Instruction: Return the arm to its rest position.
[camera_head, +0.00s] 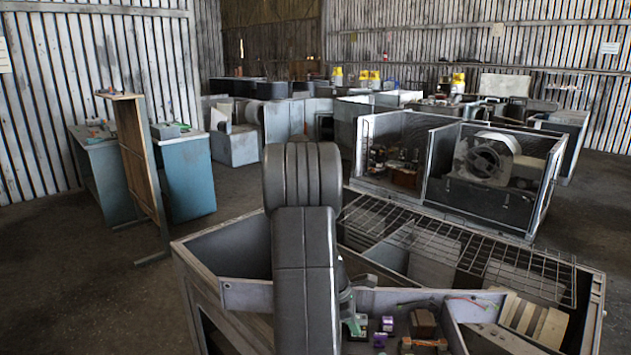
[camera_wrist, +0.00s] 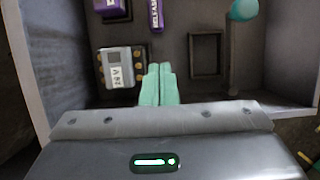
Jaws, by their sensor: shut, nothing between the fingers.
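My gripper (camera_wrist: 158,70) shows in the wrist view as two pale green fingers pressed together, with nothing between them. It points into an open grey compartment of the blower housing (camera_head: 235,290). A grey block marked 24 V (camera_wrist: 122,68) sits just left of the fingertips; I cannot tell whether they touch. In the head view my arm stands bent in front of the housing and hides part of it. The gripper is mostly hidden there behind my arm, with a bit of green showing at its right edge.
Purple parts (camera_wrist: 156,14) and an empty rectangular frame (camera_wrist: 205,57) lie in the compartment. A teal rounded part (camera_wrist: 243,10) is at its upper right. A wire grille (camera_head: 450,245) spans the housing. Another unit with a blower (camera_head: 485,157) stands behind.

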